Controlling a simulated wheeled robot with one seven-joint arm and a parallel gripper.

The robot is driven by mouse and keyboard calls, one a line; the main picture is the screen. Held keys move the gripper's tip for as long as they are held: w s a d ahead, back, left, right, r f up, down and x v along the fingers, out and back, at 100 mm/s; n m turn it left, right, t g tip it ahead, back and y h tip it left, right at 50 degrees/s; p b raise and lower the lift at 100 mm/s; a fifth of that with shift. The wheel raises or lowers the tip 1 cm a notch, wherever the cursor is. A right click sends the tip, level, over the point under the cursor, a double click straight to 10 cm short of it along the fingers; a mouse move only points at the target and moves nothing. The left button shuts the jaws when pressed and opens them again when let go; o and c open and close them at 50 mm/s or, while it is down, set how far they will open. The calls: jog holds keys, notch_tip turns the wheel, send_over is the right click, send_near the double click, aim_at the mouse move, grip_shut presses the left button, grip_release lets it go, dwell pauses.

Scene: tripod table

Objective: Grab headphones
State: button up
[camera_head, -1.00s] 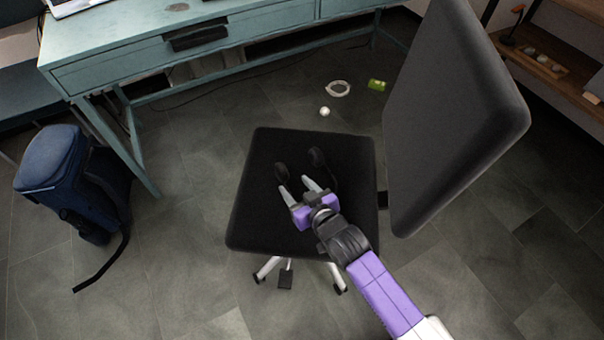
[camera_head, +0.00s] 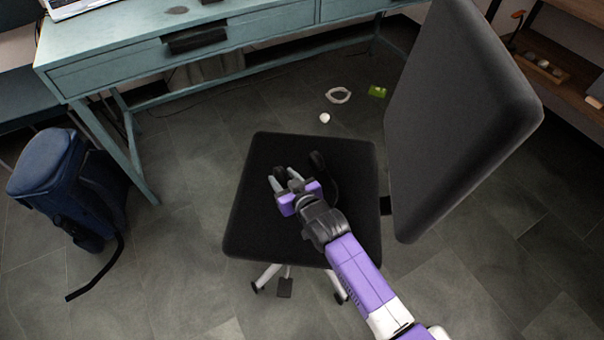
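The black headphones lie on the black seat of the office chair (camera_head: 255,235). Their right ear cup (camera_head: 317,161) shows clear of my gripper, and the dark band curves down from it to the right. The left ear cup (camera_head: 281,172) is at my fingertips and partly hidden by them. My purple gripper (camera_head: 283,177) reaches over the seat from the lower right. Its two pale fingers are apart, with the left ear cup between or just beyond the tips. Whether they touch it cannot be made out.
The tilted chair backrest (camera_head: 455,120) stands close to the right of the seat. A teal desk (camera_head: 110,70) is behind and left. A blue backpack (camera_head: 62,180) is on the floor at left.

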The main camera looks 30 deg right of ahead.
grip_shut()
jog(key=shift+r, duration=0.15)
